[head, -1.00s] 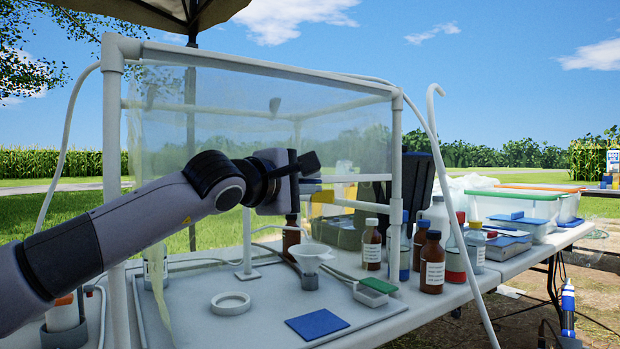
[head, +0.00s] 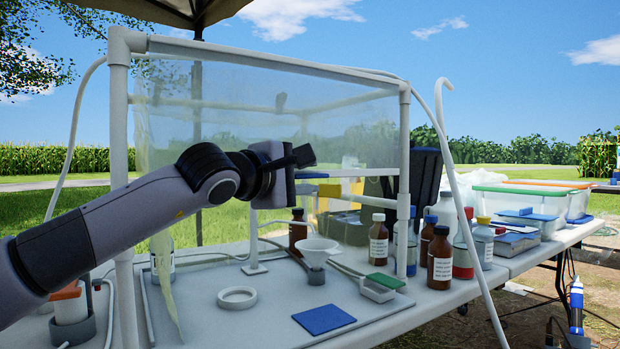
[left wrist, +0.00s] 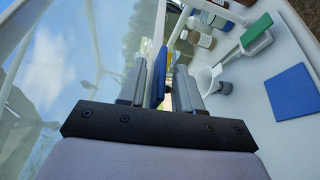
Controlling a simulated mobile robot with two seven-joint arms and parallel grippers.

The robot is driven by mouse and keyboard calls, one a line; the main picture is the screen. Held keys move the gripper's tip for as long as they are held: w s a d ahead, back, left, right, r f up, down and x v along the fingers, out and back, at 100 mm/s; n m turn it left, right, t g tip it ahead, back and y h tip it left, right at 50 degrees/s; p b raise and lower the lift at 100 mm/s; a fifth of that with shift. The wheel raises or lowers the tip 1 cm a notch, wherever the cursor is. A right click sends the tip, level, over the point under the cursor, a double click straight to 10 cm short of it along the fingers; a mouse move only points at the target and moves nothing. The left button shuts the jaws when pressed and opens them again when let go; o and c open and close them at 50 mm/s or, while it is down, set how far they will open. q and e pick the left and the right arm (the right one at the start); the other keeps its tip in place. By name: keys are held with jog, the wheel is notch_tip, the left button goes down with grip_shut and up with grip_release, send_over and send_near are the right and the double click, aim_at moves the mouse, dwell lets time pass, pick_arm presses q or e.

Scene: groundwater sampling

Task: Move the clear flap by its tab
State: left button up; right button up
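The clear flap (head: 260,85) is a hazy see-through sheet hanging from the top bar of a white pipe frame. It also shows at the left of the left wrist view (left wrist: 45,70). My left gripper (head: 303,156) is in front of the sheet, near the middle of the frame. In the left wrist view its two fingers (left wrist: 160,90) stand apart with a blue piece (left wrist: 159,78) between them, perhaps the tab. The blue piece is close to the left finger, with a gap on its right. Whether it touches a finger is unclear. My right gripper is out of view.
The white pipe frame (head: 404,165) stands on the table. Inside are a white funnel (head: 317,248), a white ring (head: 237,297) and a blue square (head: 324,319). Brown bottles (head: 440,258) and lidded bins (head: 521,203) stand to the right. A bent pale tube (head: 462,190) rises near the right post.

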pick_arm(q)
jog(key=v, duration=0.4)
jog(key=shift+s, duration=0.15)
jog(key=shift+s+a, duration=0.35)
jog(key=shift+s, duration=0.25)
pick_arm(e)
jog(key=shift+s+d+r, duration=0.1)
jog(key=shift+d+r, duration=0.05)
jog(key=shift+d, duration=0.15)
